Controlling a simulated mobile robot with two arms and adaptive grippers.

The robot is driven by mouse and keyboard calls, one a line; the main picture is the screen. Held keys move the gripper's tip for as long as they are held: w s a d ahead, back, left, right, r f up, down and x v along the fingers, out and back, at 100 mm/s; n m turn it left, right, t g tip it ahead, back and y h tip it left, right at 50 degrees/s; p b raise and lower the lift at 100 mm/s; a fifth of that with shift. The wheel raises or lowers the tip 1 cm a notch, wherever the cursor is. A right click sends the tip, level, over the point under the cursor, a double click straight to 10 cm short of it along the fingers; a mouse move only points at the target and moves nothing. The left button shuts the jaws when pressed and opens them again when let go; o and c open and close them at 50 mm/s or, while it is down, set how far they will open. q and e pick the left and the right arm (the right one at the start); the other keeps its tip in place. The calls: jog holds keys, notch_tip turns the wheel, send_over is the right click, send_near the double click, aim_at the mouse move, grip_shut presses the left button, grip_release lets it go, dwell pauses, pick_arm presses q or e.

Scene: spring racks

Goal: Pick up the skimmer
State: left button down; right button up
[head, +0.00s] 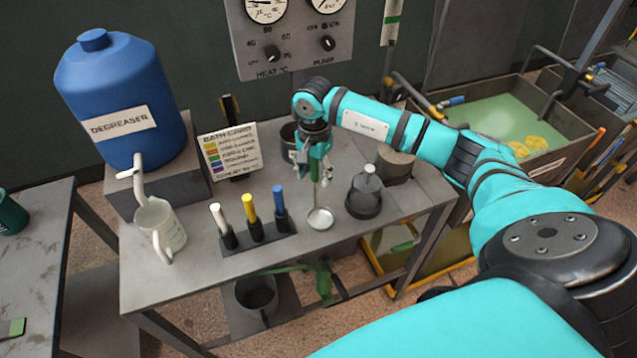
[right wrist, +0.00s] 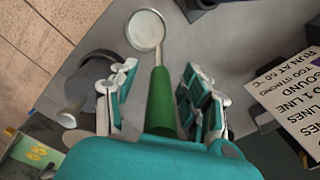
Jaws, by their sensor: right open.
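The skimmer has a round, pale metal head (head: 320,217) and a green handle. In the head view it is at the middle of the grey bench, below my right gripper (head: 314,168). In the right wrist view the skimmer's green handle (right wrist: 160,100) runs between the two fingers of my right gripper (right wrist: 158,74), with its round head beyond the fingertips. The fingers are open, one on each side of the handle, with gaps visible. Part of the handle is hidden by the gripper in the head view. My left gripper is not in view.
A rack (head: 257,242) with white, yellow and blue handles stands left of the skimmer. A dark lidded vessel (head: 365,197) stands close on its right. A white jug (head: 160,228), bath card (head: 230,150) and blue degreaser drum (head: 112,100) stand farther left.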

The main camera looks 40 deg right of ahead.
grip_shut()
dwell(0.3)
jog(key=shift+r, duration=0.1)
